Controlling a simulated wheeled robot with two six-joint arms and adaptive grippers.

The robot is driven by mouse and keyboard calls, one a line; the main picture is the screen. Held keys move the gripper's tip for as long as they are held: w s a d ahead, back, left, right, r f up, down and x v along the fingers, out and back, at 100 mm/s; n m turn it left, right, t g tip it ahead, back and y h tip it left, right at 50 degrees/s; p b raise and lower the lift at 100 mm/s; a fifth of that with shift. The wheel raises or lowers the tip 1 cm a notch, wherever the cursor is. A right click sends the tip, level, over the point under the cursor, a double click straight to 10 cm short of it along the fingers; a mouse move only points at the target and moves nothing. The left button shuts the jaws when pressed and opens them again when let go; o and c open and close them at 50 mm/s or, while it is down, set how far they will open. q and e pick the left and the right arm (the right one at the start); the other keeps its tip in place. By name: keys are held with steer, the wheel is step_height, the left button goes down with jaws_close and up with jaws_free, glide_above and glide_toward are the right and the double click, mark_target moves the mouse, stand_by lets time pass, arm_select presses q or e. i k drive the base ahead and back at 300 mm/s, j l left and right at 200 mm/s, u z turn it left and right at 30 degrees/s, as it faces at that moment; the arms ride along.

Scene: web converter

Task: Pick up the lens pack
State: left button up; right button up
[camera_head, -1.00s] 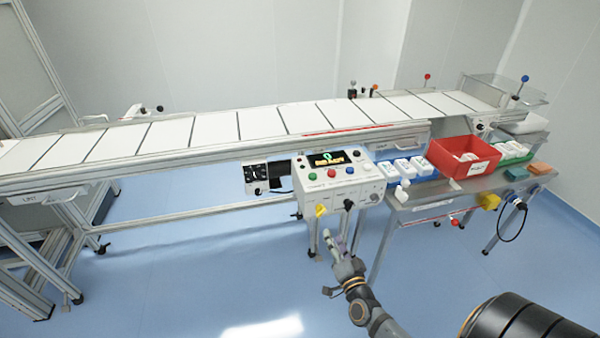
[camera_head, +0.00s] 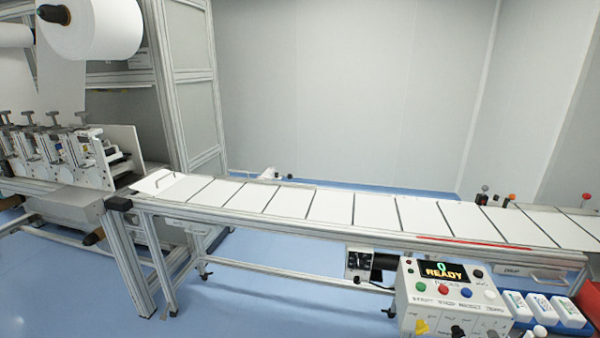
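Three white packs with small coloured labels stand side by side at the lower right: the left one (camera_head: 515,306), the middle one (camera_head: 542,309) and the right one (camera_head: 567,312). They sit in a blue tray, partly cut off by the picture's bottom. Their labels are too small to read, so I cannot tell which, if any, is the lens pack. Neither of my grippers is in view.
A long conveyor (camera_head: 330,235) with white panels crosses the view. A control box (camera_head: 452,305) with a READY display stands before it. The web machine (camera_head: 60,150) with a white roll (camera_head: 90,28) is at left. Blue floor (camera_head: 270,300) lies open in front.

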mark_target(520, 310)
steer(key=z, duration=1.6)
